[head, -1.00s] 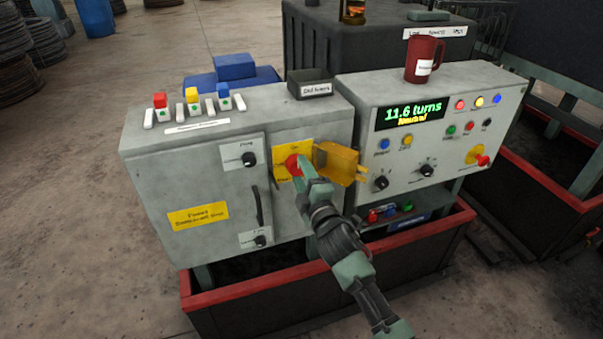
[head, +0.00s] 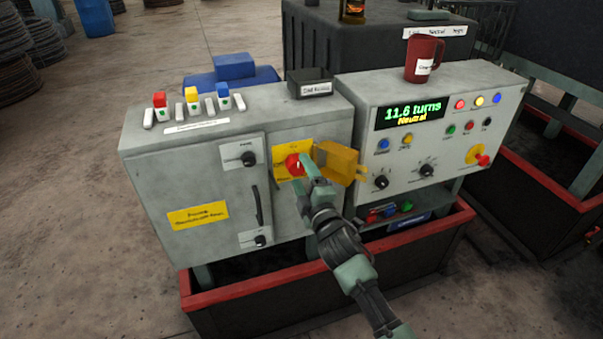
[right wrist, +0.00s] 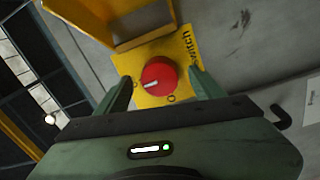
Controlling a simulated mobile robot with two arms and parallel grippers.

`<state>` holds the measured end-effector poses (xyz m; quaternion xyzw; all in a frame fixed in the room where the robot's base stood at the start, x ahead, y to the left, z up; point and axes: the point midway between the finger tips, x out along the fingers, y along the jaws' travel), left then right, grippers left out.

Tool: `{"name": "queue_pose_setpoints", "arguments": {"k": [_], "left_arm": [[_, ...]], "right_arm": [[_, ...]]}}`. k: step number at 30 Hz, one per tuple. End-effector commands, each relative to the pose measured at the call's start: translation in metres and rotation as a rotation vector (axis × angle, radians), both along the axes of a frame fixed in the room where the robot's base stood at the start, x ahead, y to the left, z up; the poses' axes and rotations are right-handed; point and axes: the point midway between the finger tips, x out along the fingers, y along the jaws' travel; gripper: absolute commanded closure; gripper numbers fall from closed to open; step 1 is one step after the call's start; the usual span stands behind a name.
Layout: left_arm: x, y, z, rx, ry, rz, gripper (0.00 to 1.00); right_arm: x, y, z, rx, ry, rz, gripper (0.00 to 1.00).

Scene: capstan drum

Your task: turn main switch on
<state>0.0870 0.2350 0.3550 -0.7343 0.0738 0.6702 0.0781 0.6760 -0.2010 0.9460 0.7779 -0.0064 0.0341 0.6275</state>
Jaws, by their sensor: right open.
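The main switch is a red round knob (head: 292,164) on a yellow plate (head: 281,171) on the grey cabinet. It also shows in the right wrist view as a red knob (right wrist: 159,76) with a white mark on its left side, on a yellow plate (right wrist: 184,57) lettered "Switch". A yellow cover (head: 338,163) stands swung open to the right of the knob. My right gripper (head: 302,176) is open in front of the knob. In the right wrist view its fingers (right wrist: 163,88) stand on either side of the knob, with gaps on both sides. My left gripper is not in view.
The cabinet door has a black handle (head: 258,205) and two small black knobs to the left. A control panel (head: 432,125) with a display reading "11.6 turns Neutral" stands to the right. A red mug (head: 424,60) sits on it.

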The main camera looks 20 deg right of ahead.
Motion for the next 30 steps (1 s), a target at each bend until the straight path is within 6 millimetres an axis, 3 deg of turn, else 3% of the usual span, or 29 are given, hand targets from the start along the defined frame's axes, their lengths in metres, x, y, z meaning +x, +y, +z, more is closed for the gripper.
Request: {"name": "queue_pose_setpoints", "arguments": {"k": [6, 12, 30], "left_arm": [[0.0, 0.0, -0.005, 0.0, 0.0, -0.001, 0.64], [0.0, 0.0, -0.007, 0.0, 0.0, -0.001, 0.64], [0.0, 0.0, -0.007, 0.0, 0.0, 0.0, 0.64]], "right_arm": [[-0.038, -0.001, -0.005, 0.0, 0.003, 0.001, 0.32], [-0.064, -0.002, -0.006, 0.001, 0.002, 0.0, 0.32], [-0.069, -0.003, -0.009, 0.005, 0.008, 0.0, 0.32]]}}
